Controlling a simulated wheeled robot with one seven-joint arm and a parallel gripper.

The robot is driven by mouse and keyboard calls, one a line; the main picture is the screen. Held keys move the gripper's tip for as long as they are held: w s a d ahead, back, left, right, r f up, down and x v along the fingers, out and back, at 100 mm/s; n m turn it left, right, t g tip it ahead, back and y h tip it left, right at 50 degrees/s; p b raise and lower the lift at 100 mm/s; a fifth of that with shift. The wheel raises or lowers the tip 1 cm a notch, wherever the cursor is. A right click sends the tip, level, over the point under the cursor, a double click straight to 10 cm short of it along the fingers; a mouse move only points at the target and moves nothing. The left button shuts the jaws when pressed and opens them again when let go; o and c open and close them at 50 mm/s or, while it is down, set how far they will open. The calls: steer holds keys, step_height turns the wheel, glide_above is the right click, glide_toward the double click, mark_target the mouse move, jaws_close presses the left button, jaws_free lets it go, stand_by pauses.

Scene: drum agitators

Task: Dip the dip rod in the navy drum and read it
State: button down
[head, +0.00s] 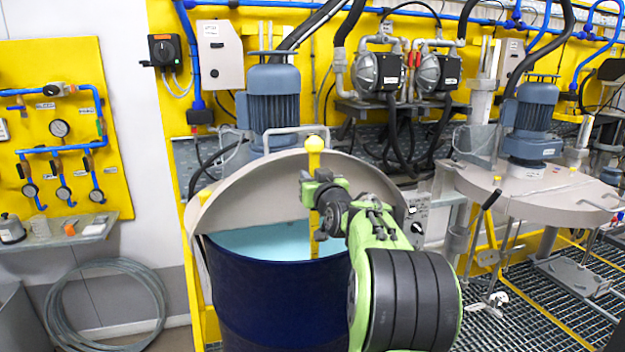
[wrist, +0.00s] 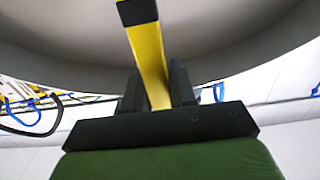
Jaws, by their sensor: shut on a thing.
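The navy drum (head: 285,305) stands open in the middle of the head view, with pale blue liquid (head: 262,238) inside. Its grey half-round lid (head: 250,190) is tilted up behind the opening. My gripper (head: 318,195) is shut on the yellow dip rod (head: 313,158), above the drum's mouth. The rod is upright with a round yellow top, and its lower part reaches down in front of the liquid to the near rim. Its lower end is hidden, so I cannot tell its depth. The wrist view shows the rod (wrist: 150,60) between my fingers (wrist: 156,90).
A second drum lid (head: 530,195) with a blue motor (head: 535,115) is at the right. A blue motor (head: 273,100) stands behind the raised lid. Pumps (head: 380,72) and pipes line the back wall. A hose coil (head: 105,300) leans at the left.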

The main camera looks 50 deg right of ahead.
mark_target(315, 224)
step_height(315, 224, down, 8)
steer(key=b, duration=0.7)
steer(key=shift+f, duration=0.2)
steer(key=shift+f+b, duration=0.5)
steer(key=shift+b, duration=0.3)
steer(key=shift+f, duration=0.2)
steer(key=shift+f+b, duration=0.5)
steer(key=shift+b, duration=0.4)
steer(key=shift+f+b, duration=0.3)
steer(key=shift+b, duration=0.35)
steer(key=shift+r, duration=0.1)
stand_by(0.5)
